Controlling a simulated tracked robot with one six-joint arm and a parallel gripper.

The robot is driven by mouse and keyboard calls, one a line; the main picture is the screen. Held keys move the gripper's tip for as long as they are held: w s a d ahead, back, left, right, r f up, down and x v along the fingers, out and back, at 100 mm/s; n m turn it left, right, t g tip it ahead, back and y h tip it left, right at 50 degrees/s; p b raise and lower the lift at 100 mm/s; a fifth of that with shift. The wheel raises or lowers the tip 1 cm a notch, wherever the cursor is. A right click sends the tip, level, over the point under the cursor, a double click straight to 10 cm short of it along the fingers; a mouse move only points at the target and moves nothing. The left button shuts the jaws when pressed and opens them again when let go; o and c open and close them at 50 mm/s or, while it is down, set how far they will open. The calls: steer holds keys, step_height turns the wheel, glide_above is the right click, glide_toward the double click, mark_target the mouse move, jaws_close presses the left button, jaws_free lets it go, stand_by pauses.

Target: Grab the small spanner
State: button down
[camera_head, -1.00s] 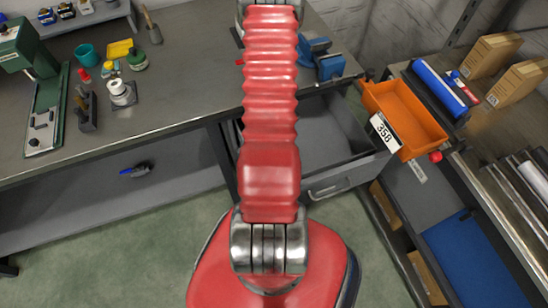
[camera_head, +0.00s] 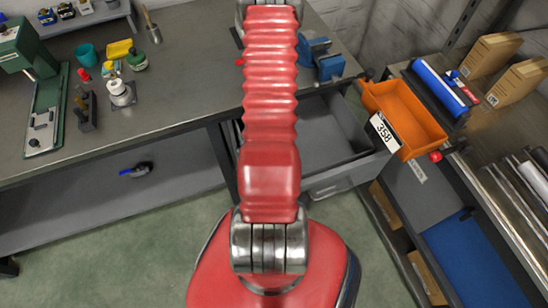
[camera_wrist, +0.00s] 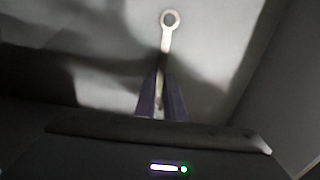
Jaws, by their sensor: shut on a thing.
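The small spanner (camera_wrist: 167,38) shows in the wrist view as a pale metal shaft with a ring end at the top. My gripper (camera_wrist: 162,92) is shut on its lower shaft, between two dark purple fingers. The fingers and the dark gripper body hide the spanner's other end. The grey surface behind it looks like the inside of a drawer; I cannot tell whether the spanner touches it. In the head view my red arm hides the gripper and the spanner.
An open grey drawer (camera_head: 322,135) sits under the workbench (camera_head: 175,75). An orange bin (camera_head: 405,115) labelled 358 is at its right. A blue vise (camera_head: 322,62) stands on the bench. A wall or edge (camera_wrist: 275,90) rises at the right in the wrist view.

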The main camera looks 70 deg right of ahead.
steer(key=shift+r, duration=0.15)
stand_by(0.5)
step_height(320, 180, up, 18)
stand_by(0.8)
